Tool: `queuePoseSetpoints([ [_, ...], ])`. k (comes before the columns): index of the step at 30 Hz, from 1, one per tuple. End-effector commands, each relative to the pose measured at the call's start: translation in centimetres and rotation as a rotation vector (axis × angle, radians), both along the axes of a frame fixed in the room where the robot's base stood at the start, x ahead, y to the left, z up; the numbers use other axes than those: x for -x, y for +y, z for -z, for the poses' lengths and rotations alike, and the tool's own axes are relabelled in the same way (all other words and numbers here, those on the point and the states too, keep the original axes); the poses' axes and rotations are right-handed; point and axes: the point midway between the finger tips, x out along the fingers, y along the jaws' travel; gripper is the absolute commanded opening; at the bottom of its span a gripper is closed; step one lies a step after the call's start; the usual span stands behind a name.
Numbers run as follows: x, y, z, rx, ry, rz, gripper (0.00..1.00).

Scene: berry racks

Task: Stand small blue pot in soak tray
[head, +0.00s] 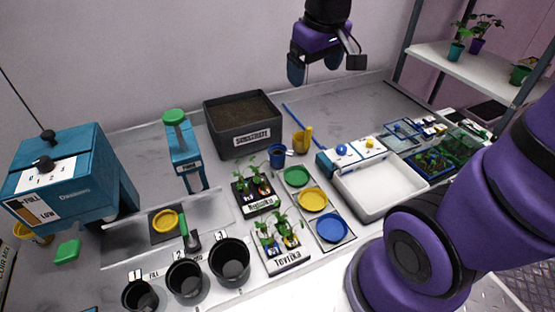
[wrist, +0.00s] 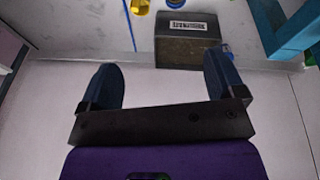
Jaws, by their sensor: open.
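The small blue pot (head: 278,157) stands on the bench in the head view, in front of the soil box and left of a yellow pot. A blue bit at the top edge of the wrist view (wrist: 175,3) may be the same pot, but it is cut off. A shallow white tray (head: 363,210), which looks like the soak tray, lies right of the coloured saucers and looks empty. My gripper (head: 316,68) is high above the back of the bench, open and empty, well apart from pot and tray. Its spread fingers show in the wrist view (wrist: 160,78).
A dark soil box (head: 240,145) stands behind the blue pot, with a yellow pot (head: 302,141) at the pot's right. Green, yellow and blue saucers (head: 332,228) and seedling trays (head: 283,266) fill the middle. The back right bench (head: 345,105) is mostly clear. A shelf (head: 475,68) rises at right.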

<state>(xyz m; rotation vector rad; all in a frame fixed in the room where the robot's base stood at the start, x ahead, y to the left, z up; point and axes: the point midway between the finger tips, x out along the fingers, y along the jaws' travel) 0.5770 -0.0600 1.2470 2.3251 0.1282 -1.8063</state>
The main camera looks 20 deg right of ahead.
Motion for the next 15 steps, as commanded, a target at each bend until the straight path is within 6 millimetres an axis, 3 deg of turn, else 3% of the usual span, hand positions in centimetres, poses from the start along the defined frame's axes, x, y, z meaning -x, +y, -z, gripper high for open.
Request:
queuePoseSetpoints([
  [15,-8.0,1.2,10.1,0.014,0.147,-0.142,0.89],
])
